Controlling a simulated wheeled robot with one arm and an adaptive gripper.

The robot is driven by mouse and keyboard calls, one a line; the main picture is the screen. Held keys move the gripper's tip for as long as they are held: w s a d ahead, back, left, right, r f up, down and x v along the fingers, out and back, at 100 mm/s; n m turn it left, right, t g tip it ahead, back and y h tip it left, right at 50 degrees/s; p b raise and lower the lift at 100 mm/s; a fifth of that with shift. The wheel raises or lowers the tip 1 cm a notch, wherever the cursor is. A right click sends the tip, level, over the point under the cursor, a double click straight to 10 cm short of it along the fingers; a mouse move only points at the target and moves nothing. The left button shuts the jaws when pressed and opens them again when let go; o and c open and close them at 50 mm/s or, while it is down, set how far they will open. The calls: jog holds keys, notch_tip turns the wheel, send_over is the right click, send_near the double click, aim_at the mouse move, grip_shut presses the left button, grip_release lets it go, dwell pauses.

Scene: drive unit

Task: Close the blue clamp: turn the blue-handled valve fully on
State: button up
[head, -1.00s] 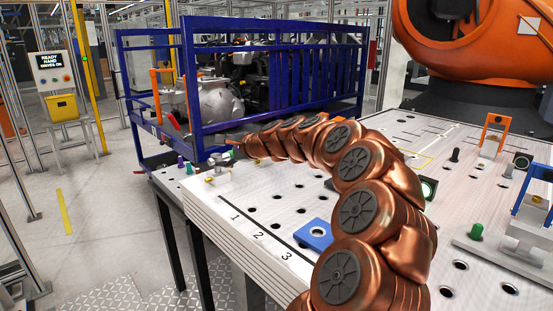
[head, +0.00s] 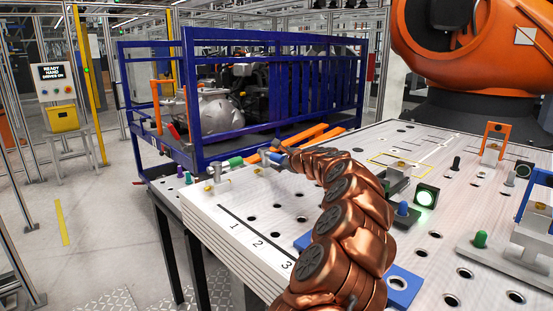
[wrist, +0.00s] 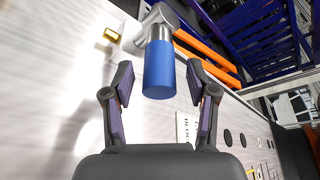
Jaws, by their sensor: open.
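The blue valve handle (wrist: 159,70) is a blue cylinder on a silver metal fitting (wrist: 160,18) in the wrist view. My gripper (wrist: 160,78) is open, with one finger on each side of the handle's near end. No finger visibly touches it. In the head view my copper arm reaches to the table's far left edge, where a small blue-grey piece (head: 277,157) shows at its tip; I cannot tell the fingers apart there. A blue clamp-like frame (head: 532,190) stands at the right edge, partly cut off.
A green cylinder (head: 236,161) lies left of my arm's tip. Orange bars (head: 318,135) lie behind it, beside the blue cage (head: 270,90). A lit green lamp (head: 425,196), a blue peg (head: 404,210) and an orange clamp (head: 495,140) stand on the perforated table (head: 255,190).

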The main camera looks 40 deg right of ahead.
jog(key=shift+x, duration=1.5)
jog(key=shift+c, duration=0.4)
grip_shut()
